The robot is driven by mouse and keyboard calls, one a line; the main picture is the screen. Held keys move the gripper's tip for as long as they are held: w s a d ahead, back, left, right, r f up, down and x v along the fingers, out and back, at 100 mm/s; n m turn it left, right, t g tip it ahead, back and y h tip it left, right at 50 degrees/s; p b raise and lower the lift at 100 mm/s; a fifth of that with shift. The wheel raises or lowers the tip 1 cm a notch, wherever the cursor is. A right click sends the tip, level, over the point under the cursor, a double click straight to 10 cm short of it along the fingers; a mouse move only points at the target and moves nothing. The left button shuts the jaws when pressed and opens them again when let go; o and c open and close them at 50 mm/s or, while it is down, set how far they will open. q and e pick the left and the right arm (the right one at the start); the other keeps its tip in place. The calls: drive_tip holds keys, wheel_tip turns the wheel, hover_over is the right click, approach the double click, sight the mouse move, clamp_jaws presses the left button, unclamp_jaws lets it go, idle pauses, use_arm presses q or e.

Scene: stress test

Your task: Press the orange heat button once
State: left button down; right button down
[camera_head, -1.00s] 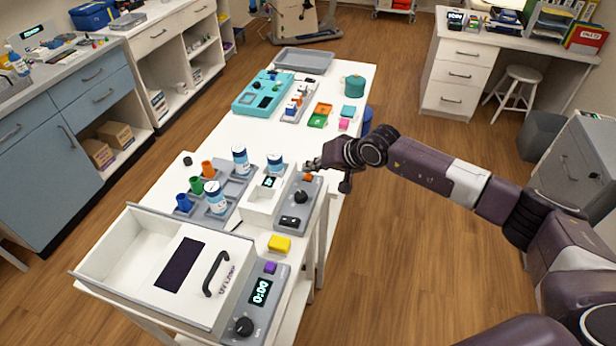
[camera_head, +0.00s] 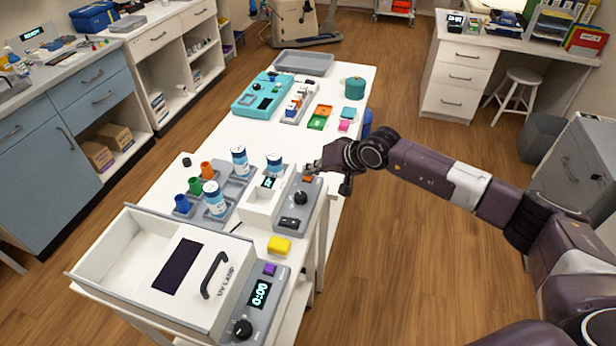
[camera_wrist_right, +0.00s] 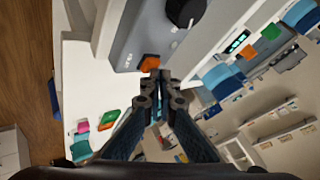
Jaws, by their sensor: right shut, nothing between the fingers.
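The orange heat button (camera_head: 308,179) sits at the far end of the grey control panel (camera_head: 291,219) on the small white heater unit. It also shows in the wrist view (camera_wrist_right: 149,63), just beyond my fingertips. My right gripper (camera_head: 309,169) is shut and empty, with its tips right by the button. In the wrist view the closed fingertips (camera_wrist_right: 156,74) overlap the button's near edge. I cannot tell whether they touch it. My left gripper is not in view.
A black knob (camera_head: 301,198) stands on the same panel close to the button. Blue-labelled bottles (camera_head: 240,161) stand in a grey rack to the left. A yellow block (camera_head: 279,245) and the white UV lamp box (camera_head: 129,252) are nearer. The table's right edge lies under my gripper.

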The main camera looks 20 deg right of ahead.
drive_tip(key=shift+f+b, duration=0.35)
drive_tip(key=shift+b, duration=0.1)
idle(0.3)
drive_tip(key=shift+r, duration=0.9)
drive_tip(key=shift+r, duration=0.1)
drive_tip(key=shift+r+p, duration=0.95)
drive_tip(key=shift+r, duration=1.5)
